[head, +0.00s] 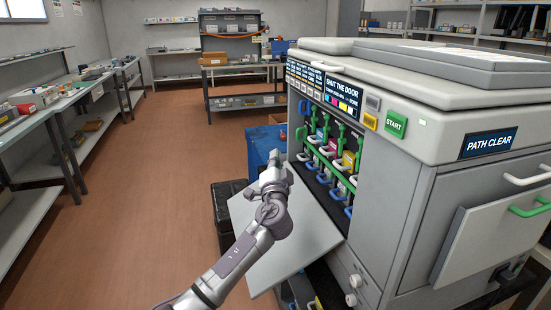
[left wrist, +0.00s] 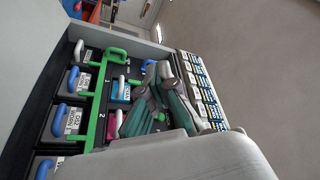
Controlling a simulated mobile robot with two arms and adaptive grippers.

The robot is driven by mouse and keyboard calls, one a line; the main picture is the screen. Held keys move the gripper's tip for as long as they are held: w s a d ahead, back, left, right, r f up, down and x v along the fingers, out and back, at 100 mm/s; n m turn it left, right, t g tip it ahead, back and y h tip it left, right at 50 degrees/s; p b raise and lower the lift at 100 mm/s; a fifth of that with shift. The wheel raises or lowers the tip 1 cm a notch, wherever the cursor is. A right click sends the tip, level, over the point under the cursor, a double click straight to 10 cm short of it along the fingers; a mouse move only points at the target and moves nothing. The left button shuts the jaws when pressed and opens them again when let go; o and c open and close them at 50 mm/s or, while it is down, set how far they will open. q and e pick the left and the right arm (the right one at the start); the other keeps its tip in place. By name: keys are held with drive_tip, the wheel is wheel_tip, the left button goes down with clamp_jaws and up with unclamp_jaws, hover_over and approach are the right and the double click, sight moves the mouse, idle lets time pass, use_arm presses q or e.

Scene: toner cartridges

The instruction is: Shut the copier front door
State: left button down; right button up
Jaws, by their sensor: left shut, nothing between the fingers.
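The copier front door (head: 310,228) is a light grey panel. It stands open, folded down and out from the front of the copier (head: 395,190). The bay behind it is uncovered, with toner cartridges (head: 347,160) with coloured handles and green levers. My left gripper (head: 274,166) is shut and empty, above the door near its far end, in front of the bay. In the left wrist view, its green-padded fingers (left wrist: 158,104) are in front of the cartridge bay (left wrist: 85,95). Whether the gripper touches the door is unclear. My right gripper is not in view.
The copier display (head: 345,84) reads "SHUT THE DOOR"; a side sign (head: 489,142) reads "PATH CLEAR". A side panel (head: 490,236) sticks out at the right. A blue bin (head: 263,142) and a black crate (head: 226,205) stand by the door. The left floor is clear.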

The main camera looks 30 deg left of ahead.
use_arm(q)
drive_tip(key=c, duration=1.2)
unclamp_jaws()
drive_tip(key=shift+d, duration=0.1)
drive_tip(key=v, duration=1.2)
